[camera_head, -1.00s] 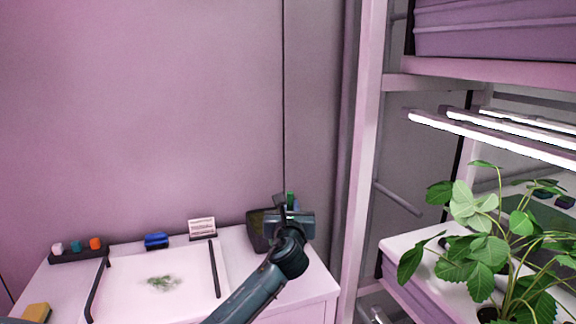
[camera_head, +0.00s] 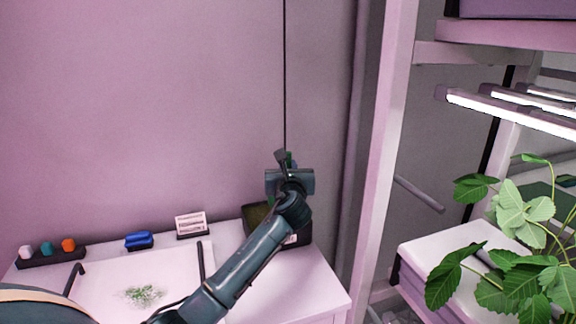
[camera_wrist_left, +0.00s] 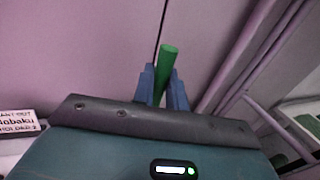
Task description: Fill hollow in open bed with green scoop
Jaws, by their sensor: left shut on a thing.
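My left gripper (camera_wrist_left: 162,90) is shut on the green scoop (camera_wrist_left: 168,58), whose green handle stands up, slightly tilted, between the blue fingers in the left wrist view. The scoop's lower part is hidden. In the head view my left gripper (camera_head: 287,160) is seen from behind, above a dark box (camera_head: 258,213) on the white bench; my arm hides much of the box. No hollow shows. A raised bed (camera_head: 470,240) with a white top stands at the right, partly behind a leafy plant. My right gripper is not in view.
A white tray (camera_head: 115,268) with dark handles and some green bits lies on the bench. A blue object (camera_head: 139,240), a small sign (camera_head: 191,223) and a rack of coloured caps (camera_head: 50,255) stand behind it. The rack post (camera_head: 383,150), lamps (camera_head: 510,110) and leaves (camera_head: 515,225) are on the right.

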